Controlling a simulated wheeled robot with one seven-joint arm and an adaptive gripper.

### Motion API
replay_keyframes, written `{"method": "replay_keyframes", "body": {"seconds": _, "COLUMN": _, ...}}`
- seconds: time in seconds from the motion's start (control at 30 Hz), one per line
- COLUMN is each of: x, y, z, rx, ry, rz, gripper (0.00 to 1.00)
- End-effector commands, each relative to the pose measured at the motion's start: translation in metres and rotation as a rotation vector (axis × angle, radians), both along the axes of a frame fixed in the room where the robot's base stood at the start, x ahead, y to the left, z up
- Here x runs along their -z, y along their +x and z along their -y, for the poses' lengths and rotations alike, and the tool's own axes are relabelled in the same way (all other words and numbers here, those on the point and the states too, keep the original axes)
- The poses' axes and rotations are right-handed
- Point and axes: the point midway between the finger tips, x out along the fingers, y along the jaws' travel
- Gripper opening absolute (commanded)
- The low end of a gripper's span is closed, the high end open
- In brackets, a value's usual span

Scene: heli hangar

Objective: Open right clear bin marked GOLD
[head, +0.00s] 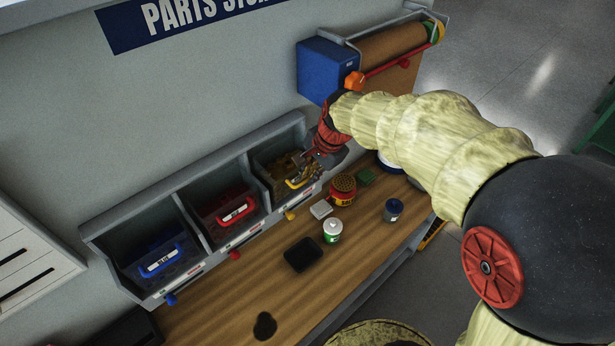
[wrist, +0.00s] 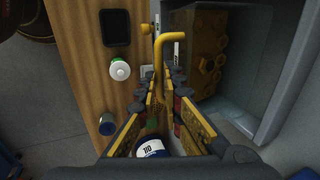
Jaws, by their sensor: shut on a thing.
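The right clear bin (head: 277,172), with gold-coloured parts inside, sits in the right compartment of the grey wall rack (head: 187,195). Its yellow handle (head: 301,183) is at its front. In the wrist view the yellow handle (wrist: 172,36) runs down between my fingers, and the clear bin (wrist: 207,48) is to the right. My gripper (head: 314,157) is at the bin's right front side in the head view. In the wrist view my gripper (wrist: 165,80) is shut on the handle. The GOLD marking is not readable. How far the bin is open I cannot tell.
Bins with a red handle (head: 233,211) and a blue handle (head: 160,259) fill the other compartments.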

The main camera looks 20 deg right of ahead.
Motion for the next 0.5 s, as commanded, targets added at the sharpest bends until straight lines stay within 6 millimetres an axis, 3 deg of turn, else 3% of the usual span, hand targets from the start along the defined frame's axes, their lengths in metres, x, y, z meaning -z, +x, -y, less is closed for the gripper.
{"method": "replay_keyframes", "body": {"seconds": 0.03, "x": 0.008, "y": -0.004, "z": 0.002, "rx": 0.003, "ry": 0.009, "rz": 0.023, "gripper": 0.00}}
{"method": "replay_keyframes", "body": {"seconds": 0.5, "x": 0.026, "y": -0.029, "z": 0.013, "rx": 0.002, "ry": 0.095, "rz": 0.233, "gripper": 0.00}}
